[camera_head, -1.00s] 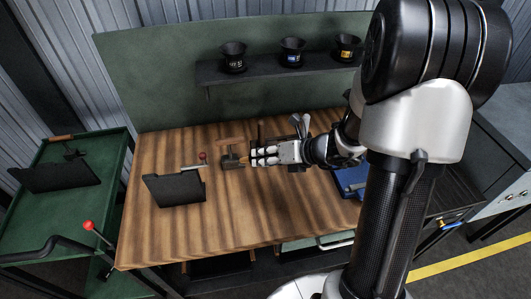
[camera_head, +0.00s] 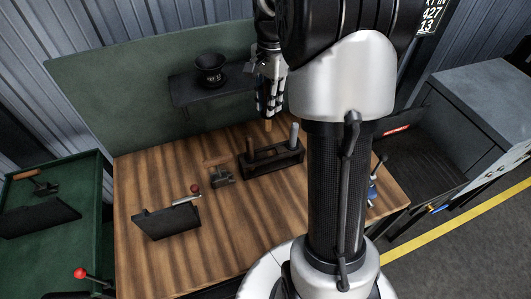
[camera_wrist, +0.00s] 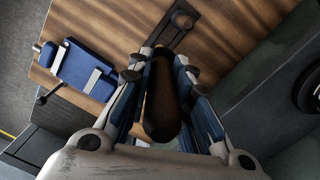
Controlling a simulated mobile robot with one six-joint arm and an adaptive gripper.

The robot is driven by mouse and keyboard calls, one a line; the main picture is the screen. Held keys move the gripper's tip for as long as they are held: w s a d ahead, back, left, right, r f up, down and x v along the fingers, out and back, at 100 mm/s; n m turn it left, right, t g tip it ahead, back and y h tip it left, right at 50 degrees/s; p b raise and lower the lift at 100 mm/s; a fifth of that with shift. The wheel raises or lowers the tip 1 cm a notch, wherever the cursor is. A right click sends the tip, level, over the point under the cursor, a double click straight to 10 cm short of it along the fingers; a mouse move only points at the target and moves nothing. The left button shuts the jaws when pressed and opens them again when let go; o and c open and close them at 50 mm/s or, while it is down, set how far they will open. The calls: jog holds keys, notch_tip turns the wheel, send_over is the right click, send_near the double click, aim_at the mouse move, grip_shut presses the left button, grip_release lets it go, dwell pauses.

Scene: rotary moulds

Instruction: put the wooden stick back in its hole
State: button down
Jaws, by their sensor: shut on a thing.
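My gripper (camera_head: 268,108) points down above the black rack (camera_head: 285,162) at the back of the wooden table. It is shut on the wooden stick (camera_wrist: 163,100), which lies between the fingers in the wrist view. The lower end of the stick (camera_head: 268,125) shows below the fingers in the head view. The rack also shows past the stick in the wrist view (camera_wrist: 160,38). A brown stick (camera_head: 250,149) stands at the rack's left and a grey one (camera_head: 294,136) at its right. I cannot tell whether the held stick's tip touches the rack.
A trowel-like tool (camera_head: 222,177) and a dark plate with a red-knobbed lever (camera_head: 168,221) are on the table left of the rack. A blue device (camera_wrist: 85,68) is on the table too. A shelf with a black cup (camera_head: 210,68) is behind. The front table is clear.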

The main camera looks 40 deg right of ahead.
jog(key=shift+w+d+r, duration=0.15)
jog(key=shift+d+r, duration=0.4)
jog(key=shift+d, duration=0.15)
notch_tip(320, 180, down, 20)
jog(key=b, duration=0.4)
jog(key=shift+d+b, duration=0.2)
jog(key=shift+b, duration=0.15)
jog(key=shift+f, duration=0.1)
jog(key=c, duration=1.5)
grip_release()
